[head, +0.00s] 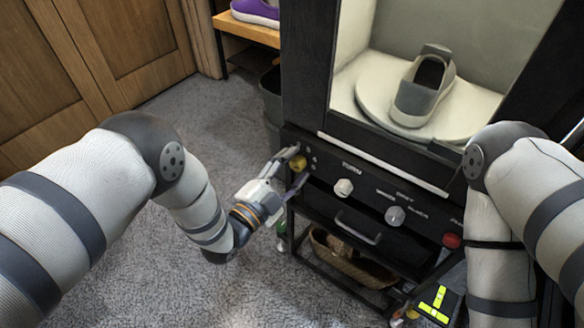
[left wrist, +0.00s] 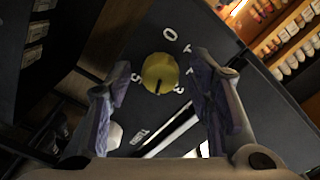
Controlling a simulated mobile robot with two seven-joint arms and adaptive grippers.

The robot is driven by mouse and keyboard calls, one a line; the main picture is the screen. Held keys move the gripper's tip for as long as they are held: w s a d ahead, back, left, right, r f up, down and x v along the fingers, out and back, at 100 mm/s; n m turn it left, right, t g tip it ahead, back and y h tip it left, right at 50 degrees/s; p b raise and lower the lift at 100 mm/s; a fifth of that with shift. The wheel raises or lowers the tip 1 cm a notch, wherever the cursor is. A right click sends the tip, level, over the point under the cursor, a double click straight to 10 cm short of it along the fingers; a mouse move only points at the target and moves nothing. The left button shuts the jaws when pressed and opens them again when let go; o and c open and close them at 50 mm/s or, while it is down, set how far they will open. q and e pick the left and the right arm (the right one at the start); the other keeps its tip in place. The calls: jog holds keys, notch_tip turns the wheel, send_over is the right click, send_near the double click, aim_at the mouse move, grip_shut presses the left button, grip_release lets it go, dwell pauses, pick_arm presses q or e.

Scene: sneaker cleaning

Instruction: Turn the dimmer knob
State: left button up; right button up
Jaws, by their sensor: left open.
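The yellow dimmer knob (head: 298,162) is at the left end of the cabinet's black front panel (head: 375,190). In the left wrist view the knob (left wrist: 160,73) shows round, with a dark pointer mark on its lower side between the printed 5 and 3. My left gripper (head: 295,166) is open at the panel, with its fingers on either side of the knob. In the left wrist view the open fingers (left wrist: 155,82) stand apart from the knob with gaps on both sides. My right arm shows at the right, but its gripper is out of view.
Two pale knobs (head: 344,187) (head: 395,215) and a red button (head: 451,240) sit farther right on the panel. A grey shoe (head: 424,88) stands on a round turntable (head: 375,92) inside the cabinet. A drawer handle (head: 358,228) and a basket (head: 350,262) are below.

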pick_arm(q)
jog(key=v, duration=1.2)
jog(key=s+a+f+n+g+y+p, duration=0.2)
jog(key=s+a+f+n+g+y, duration=0.5)
jog(key=s+a+f+n, duration=0.3)
jog(key=s+a+r+n+g+y, duration=0.1)
jog(key=s+n+g, duration=0.1)
jog(key=s, duration=0.6)
jog(key=s+a+r+n+g+y+p, duration=0.1)
jog(key=s+a+n+g, duration=0.1)
jog(key=s, duration=0.7)
jog(key=s+a+r+n+g+y, duration=0.1)
jog(key=s+n+g, duration=0.3)
jog(key=s, duration=0.5)
jog(key=shift+s+a+g+y, duration=0.25)
jog(key=shift+a+g, duration=0.35)
jog(key=shift+g, duration=0.4)
pick_arm(e)
jog(key=shift+t, duration=0.8)
jog(key=w+r, duration=0.4)
jog(key=shift+r, duration=0.1)
pick_arm(q)
jog(key=shift+w, duration=0.1)
